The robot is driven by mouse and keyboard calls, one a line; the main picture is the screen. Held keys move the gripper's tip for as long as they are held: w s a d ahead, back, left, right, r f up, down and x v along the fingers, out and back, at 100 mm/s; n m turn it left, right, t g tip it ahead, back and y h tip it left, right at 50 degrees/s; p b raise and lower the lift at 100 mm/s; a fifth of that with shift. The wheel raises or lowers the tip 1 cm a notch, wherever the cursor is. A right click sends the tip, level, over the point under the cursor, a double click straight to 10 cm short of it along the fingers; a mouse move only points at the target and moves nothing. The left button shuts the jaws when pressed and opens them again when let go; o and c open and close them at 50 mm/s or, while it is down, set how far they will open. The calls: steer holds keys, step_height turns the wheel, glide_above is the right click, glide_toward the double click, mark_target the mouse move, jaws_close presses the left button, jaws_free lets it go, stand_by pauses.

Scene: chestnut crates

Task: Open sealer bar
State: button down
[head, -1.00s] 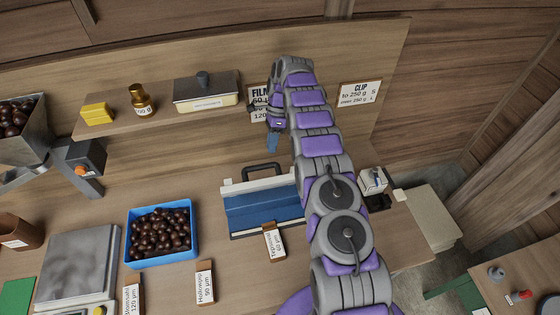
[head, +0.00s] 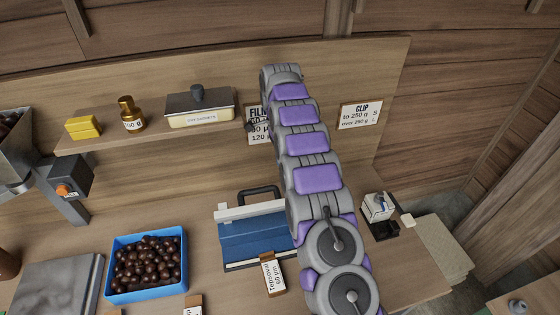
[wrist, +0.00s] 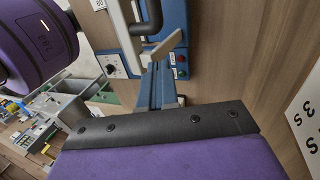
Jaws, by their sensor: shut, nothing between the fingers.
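The sealer (head: 255,243) is a blue box on the bench with a white bar (head: 237,212) along its back edge and a black loop handle (head: 258,190) behind. Its right end is hidden by my arm in the head view. In the wrist view the blue sealer body (wrist: 173,14), white bar (wrist: 121,30) and black handle (wrist: 149,20) show at the top. My gripper (wrist: 158,68) has blue fingers, shut and empty, pointing towards the sealer. I cannot tell whether they touch it. In the head view the gripper is mostly hidden behind my arm.
A blue crate of chestnuts (head: 109,282) stands left of the sealer, and a film card (head: 272,277) stands in front. A shelf behind holds a yellow block (head: 83,127), a brass weight (head: 131,118) and a lidded box (head: 200,107). A small white box (head: 378,207) stands right.

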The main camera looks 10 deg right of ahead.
steer(key=s+f+b, duration=0.6)
steer(key=f+b, duration=0.1)
steer(key=shift+f+b, duration=0.2)
steer(key=shift+b, duration=0.2)
stand_by(0.4)
stand_by(0.4)
steer(key=shift+s+f+t+b, duration=0.15)
steer(key=shift+s+f+t, duration=0.1)
steer(key=shift+s+t, duration=0.4)
steer(key=shift+s+f+t+b, duration=0.2)
steer(key=shift+s+t, duration=0.15)
steer(key=shift+s, duration=0.55)
steer(key=shift+r, duration=0.1)
